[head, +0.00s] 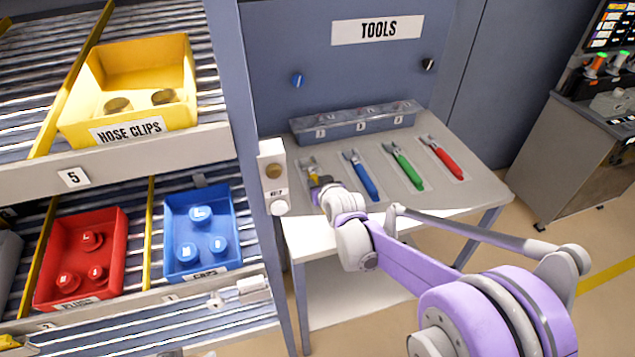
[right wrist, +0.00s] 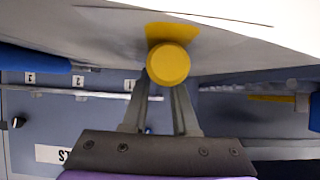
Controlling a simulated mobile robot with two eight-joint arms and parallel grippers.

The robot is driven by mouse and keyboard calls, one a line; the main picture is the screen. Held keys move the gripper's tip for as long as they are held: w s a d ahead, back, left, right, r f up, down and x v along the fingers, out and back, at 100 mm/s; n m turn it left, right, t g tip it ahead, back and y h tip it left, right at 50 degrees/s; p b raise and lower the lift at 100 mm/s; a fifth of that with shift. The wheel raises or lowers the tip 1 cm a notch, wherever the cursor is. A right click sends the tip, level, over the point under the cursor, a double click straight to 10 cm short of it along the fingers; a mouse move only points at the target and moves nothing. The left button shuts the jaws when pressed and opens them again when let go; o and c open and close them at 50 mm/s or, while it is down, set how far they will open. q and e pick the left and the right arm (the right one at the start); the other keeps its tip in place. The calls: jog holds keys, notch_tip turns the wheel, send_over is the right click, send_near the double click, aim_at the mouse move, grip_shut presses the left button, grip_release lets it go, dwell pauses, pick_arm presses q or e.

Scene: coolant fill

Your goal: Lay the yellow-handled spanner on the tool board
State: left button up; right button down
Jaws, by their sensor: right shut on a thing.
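The yellow-handled spanner (head: 313,175) is at the left end of the row of spanners on the grey tool board (head: 400,145). Its jaw end points to the back. My right gripper (head: 321,188) is shut on its handle and partly covers it. In the right wrist view the round yellow handle end (right wrist: 168,64) shows between the fingers (right wrist: 160,100), close to the pale surface. I cannot tell whether the spanner touches the board. My left gripper is not in view.
Blue (head: 360,176), green (head: 404,166) and red (head: 442,158) spanners lie to the right. A clear compartment box (head: 355,123) stands behind. A shelf post with a small box (head: 273,176) is close on the left. Yellow, red and blue bins fill the shelves.

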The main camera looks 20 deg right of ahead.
jog(key=c, duration=0.7)
grip_release()
jog(key=shift+f, duration=0.1)
jog(key=shift+r, duration=0.2)
jog(key=p+v, duration=0.1)
jog(key=v, duration=1.1)
jog(key=s+f+g, duration=0.2)
jog(key=s+f, duration=0.1)
jog(key=s, duration=0.5)
jog(key=s+f+g, duration=0.2)
jog(key=s+f, duration=0.1)
jog(key=s, duration=0.6)
jog(key=s+f+g, duration=0.3)
jog(key=s, duration=0.6)
jog(key=shift+w+r+p, duration=0.25)
jog(key=shift+r+p, duration=0.6)
jog(key=shift+r, duration=0.3)
